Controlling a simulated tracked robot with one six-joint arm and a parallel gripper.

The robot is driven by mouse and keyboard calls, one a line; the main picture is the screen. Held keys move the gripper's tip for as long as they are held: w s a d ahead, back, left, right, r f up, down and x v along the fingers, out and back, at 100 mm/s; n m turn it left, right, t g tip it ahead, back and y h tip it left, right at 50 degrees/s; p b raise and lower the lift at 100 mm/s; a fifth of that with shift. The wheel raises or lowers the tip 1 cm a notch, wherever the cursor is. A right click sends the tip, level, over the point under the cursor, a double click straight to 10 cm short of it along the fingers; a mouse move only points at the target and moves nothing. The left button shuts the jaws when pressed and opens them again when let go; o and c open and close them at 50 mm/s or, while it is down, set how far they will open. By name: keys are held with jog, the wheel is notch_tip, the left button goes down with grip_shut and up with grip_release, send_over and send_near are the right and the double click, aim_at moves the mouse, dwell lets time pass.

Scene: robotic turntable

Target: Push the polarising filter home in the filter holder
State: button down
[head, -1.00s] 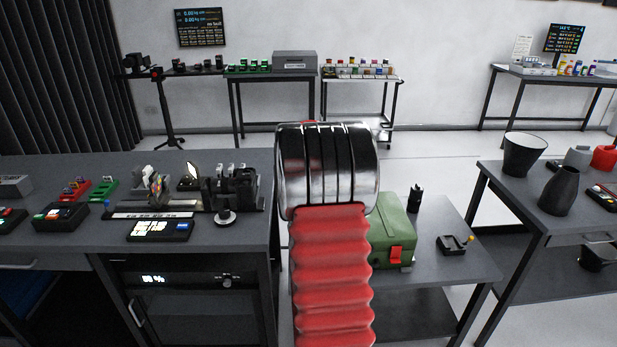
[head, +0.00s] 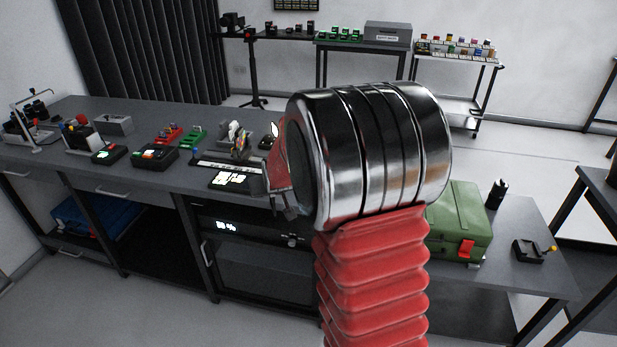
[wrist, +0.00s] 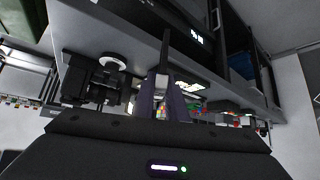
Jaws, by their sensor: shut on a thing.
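In the wrist view my gripper (wrist: 163,92) is shut on a thin, dark thing seen nearly edge-on, with a pale part between the fingers. I take it for the polarising filter (wrist: 165,50), but its face does not show. In the head view my arm hides most of the gripper. A row of upright optical holders (head: 234,138) stands on a rail on the long bench, left of my arm. I cannot tell which is the filter holder, and my arm covers the rail's right end. Whether the filter touches a holder cannot be seen.
The long grey bench (head: 75,158) carries small lit boxes (head: 155,156) and red and green trays left of the rail. A lit panel (head: 233,181) lies in front of it. A green case (head: 460,222) stands on the lower table at right. Open floor lies behind.

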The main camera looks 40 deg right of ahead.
jog(key=a+n+y, duration=0.2)
jog(key=a+n, duration=0.1)
jog(key=a, duration=1.7)
jog(key=shift+s+a+r+n+t+y, duration=0.15)
jog(key=shift+s+r+n+t+y, duration=0.2)
jog(key=shift+s+y, duration=0.1)
jog(key=shift+s, duration=0.1)
